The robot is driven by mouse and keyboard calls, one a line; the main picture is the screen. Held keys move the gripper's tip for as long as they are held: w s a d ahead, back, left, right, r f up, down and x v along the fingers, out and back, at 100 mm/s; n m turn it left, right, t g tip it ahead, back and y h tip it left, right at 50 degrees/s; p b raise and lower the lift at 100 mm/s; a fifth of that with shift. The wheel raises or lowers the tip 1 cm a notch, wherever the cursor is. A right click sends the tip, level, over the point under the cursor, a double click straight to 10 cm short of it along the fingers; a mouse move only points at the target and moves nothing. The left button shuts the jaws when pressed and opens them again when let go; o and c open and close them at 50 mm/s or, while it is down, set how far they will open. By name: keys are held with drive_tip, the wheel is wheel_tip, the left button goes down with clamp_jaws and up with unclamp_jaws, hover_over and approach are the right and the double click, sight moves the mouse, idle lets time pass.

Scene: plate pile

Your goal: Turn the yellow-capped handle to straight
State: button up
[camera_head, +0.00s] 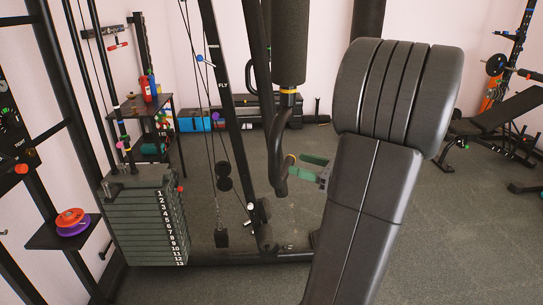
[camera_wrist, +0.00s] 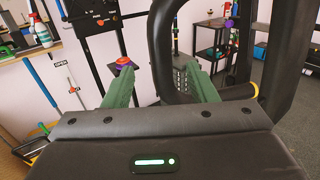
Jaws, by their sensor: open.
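The black curved handle (camera_head: 277,140) hangs below a thick padded roller (camera_head: 290,45), with a yellow band at its top. A small yellow ring also shows partway down, beside my gripper. My gripper (camera_head: 296,165) has green fingers that point left at the lower part of the handle; the seat back partly hides its body. In the wrist view, the fingers of my gripper (camera_wrist: 157,66) are spread wide, with a black curved bar (camera_wrist: 160,45) beyond and between them. No contact with the bar can be made out. A yellow part (camera_wrist: 238,92) shows right of the right finger.
A padded backrest (camera_head: 365,200) stands close on the right of my gripper. A numbered weight stack (camera_head: 145,225), cables and black frame posts stand on the left. A small shelf (camera_head: 50,235) holds orange and purple plates.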

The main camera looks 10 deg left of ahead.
drive_tip(key=x, duration=1)
drive_tip(key=shift+a+p, duration=0.3)
clamp_jaws()
